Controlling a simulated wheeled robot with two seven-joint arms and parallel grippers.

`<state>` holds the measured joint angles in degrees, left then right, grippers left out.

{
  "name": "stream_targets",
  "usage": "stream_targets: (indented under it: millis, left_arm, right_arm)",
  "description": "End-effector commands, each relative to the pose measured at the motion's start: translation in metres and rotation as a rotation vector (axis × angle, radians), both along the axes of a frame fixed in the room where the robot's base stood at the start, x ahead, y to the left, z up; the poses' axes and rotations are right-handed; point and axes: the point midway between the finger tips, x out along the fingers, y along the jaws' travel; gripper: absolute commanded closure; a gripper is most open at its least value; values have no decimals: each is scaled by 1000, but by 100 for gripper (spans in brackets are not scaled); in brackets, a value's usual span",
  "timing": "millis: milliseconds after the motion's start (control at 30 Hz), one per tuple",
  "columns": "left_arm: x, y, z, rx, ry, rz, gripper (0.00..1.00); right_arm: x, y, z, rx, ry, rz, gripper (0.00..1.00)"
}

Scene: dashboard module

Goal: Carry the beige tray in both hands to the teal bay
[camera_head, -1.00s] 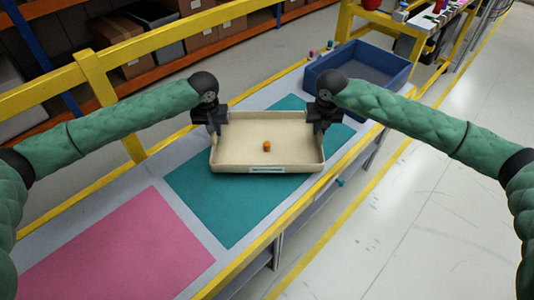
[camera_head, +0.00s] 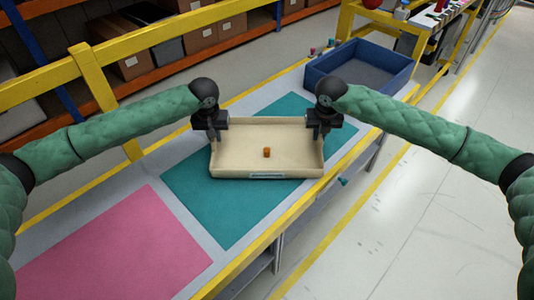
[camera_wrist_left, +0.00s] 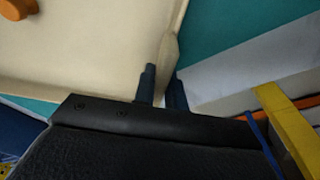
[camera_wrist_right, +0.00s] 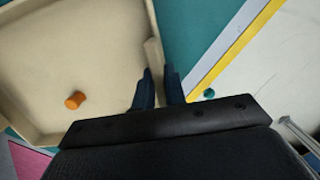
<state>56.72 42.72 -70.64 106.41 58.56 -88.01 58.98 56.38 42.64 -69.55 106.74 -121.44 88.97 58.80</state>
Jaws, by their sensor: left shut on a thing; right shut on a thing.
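The beige tray (camera_head: 240,166) is over the teal bay (camera_head: 205,205) in the head view, with its right front corner near the bench's yellow edge. A small orange cylinder (camera_head: 267,153) is in the tray, near its middle. My left gripper (camera_head: 212,135) is shut on the tray's left wall, and my right gripper (camera_head: 322,133) is shut on its right wall. The tray looks level. The left wrist view shows the fingers (camera_wrist_left: 163,90) on either side of the tray wall. The right wrist view shows the same with the other fingers (camera_wrist_right: 158,90). Whether the tray touches the bay is unclear.
A pink bay (camera_head: 115,245) lies at the near left of the bench. A blue bin (camera_head: 340,88) stands at the far right end, with small bottles beside it. A yellow rail (camera_head: 150,42) runs along the back. The floor at right is clear.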

Motion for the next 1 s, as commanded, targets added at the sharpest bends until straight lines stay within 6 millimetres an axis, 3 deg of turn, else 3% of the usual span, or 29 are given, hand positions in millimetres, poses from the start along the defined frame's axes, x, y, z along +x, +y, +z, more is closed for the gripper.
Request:
stream_targets:
  millis: [133, 167, 267, 667, 1000]
  left_arm:
    - [0, 0, -9, 0, -1, 1, 100]
    - [0, 0, -6, 1, 0, 1, 83]
    - [0, 0, -6, 1, 0, 0, 66]
    - [-1, 0, 1, 0, -1, 0, 66]
    - [-9, 0, 58, 0, -3, 1, 66]
  right_arm:
    - [0, -1, -9, -1, 0, -1, 100]
    - [0, -1, -7, -1, 0, -1, 84]
    - [0, -1, -6, -1, 0, -1, 66]
    - [0, 0, -6, 0, 0, 0, 66]
    - [0, 0, -6, 0, 0, 0, 66]
